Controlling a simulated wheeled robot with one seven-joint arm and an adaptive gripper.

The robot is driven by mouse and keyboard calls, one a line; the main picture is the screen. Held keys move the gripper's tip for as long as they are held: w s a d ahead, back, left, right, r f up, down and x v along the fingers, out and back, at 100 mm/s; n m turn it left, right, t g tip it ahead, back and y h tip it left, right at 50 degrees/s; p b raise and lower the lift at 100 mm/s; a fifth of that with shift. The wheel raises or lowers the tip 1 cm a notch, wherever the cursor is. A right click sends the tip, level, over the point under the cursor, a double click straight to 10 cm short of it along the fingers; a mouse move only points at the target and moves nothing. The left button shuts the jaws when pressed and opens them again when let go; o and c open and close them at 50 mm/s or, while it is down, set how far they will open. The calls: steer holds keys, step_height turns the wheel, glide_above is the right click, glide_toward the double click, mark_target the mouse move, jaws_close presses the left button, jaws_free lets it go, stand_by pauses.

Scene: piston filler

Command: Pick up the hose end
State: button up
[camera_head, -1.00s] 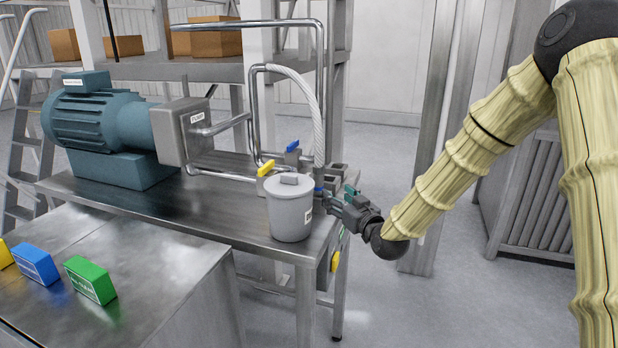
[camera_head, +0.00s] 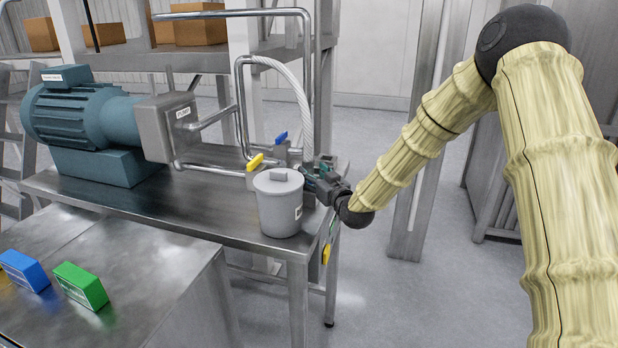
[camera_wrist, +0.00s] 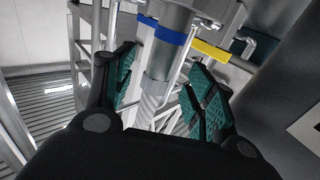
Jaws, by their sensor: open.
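The hose (camera_head: 297,82) is a pale grey braided tube that arches down from a metal pipe to the bench's right end. Its lower end is hidden by my gripper and a grey pot in the head view. In the wrist view the braided hose (camera_wrist: 153,96) lies between my gripper's fingers, with a blue band (camera_wrist: 168,37) around a grey metal fitting beyond the fingertips. My gripper (camera_wrist: 160,84) is open, with a green-padded finger on each side of the hose. In the head view my gripper (camera_head: 316,172) is at the bench edge. Contact cannot be told.
A grey lidded pot (camera_head: 279,208) stands just left of my gripper. A yellow-handled valve (camera_head: 255,162) and blue-handled valve (camera_head: 281,138) are close behind it. A teal motor (camera_head: 85,115) sits left on the steel bench (camera_head: 190,205).

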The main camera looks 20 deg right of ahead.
steer(key=shift+w+a+f+p, duration=0.1)
steer(key=shift+w+p, duration=0.15)
steer(key=shift+w, duration=0.4)
steer(key=shift+w+a+p, duration=0.15)
steer(key=shift+w+p, duration=0.1)
steer(key=shift+w, duration=0.35)
steer(key=shift+w+a+f+p, duration=0.1)
steer(key=shift+w+p, duration=0.15)
steer(key=shift+w, duration=0.4)
steer(key=shift+w, duration=0.1)
steer(key=shift+c, duration=0.5)
jaws_close()
step_height(320, 180, up, 9)
steer(key=b, duration=0.3)
steer(key=shift+r+b, duration=0.15)
steer(key=shift+b, duration=0.2)
step_height(320, 180, up, 6)
steer(key=p, duration=0.2)
glide_above(311, 172)
steer(key=w, duration=0.2)
steer(key=shift+s+a+r, duration=0.15)
steer(key=shift+s+a, duration=0.05)
